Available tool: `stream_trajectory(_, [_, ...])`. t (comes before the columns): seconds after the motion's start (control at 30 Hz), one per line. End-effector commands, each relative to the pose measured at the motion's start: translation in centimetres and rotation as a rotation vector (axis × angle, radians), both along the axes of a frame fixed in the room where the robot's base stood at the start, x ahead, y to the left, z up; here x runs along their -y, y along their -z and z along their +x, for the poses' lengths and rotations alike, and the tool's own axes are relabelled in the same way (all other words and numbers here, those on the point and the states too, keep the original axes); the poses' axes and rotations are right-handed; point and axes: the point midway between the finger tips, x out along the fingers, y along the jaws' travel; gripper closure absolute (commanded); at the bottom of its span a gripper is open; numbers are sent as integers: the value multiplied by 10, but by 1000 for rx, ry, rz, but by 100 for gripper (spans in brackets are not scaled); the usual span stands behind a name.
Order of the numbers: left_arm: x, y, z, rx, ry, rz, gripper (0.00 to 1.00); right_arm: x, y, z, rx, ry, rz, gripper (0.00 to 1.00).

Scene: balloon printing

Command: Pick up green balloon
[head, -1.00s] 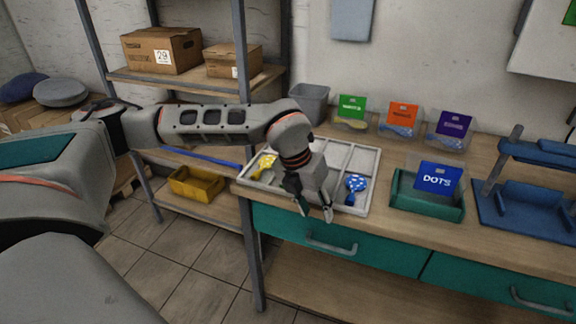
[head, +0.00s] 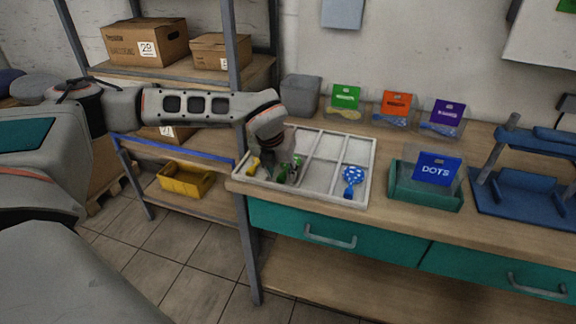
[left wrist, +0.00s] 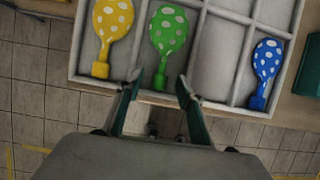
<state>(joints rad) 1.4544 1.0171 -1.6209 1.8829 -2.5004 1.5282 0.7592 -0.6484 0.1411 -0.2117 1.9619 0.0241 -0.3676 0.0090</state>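The green balloon (left wrist: 168,32) with white dots lies in a compartment of the light grey sorting tray (left wrist: 232,103). My left gripper (left wrist: 159,84) is open, its fingertips on either side of the balloon's neck end in the left wrist view. Contact cannot be told. In the head view the left gripper (head: 288,174) is over the left part of the tray (head: 326,191) and hides much of the green balloon. A yellow dotted balloon (left wrist: 113,22) lies in the compartment to the left. A blue dotted balloon (left wrist: 266,60) lies further right, past an empty compartment. My right gripper is out of view.
The tray stands on a wooden workbench (head: 480,232). A green bin (head: 427,195) with a DOTS card and a blue stand (head: 530,205) are to the right. A grey bin (head: 300,96) and several card holders are behind. A shelf post (head: 241,210) stands left of the bench.

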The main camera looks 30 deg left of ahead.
Motion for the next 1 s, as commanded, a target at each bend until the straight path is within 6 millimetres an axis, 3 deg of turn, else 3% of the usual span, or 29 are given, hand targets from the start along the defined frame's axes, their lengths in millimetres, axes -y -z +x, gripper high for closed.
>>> stream_trajectory(0.1, [-1, 10, 3, -1, 0, 0, 62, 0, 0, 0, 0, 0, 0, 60])
stream_trajectory(0.33, [-1, 11, 4, -1, 0, 0, 62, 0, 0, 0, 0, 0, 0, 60])
stream_trajectory(0.5, [-1, 11, 4, -1, 0, 0, 90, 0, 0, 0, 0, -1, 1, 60])
stream_trajectory(1.0, [-1, 3, 4, 1, 0, -1, 90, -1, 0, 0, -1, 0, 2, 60])
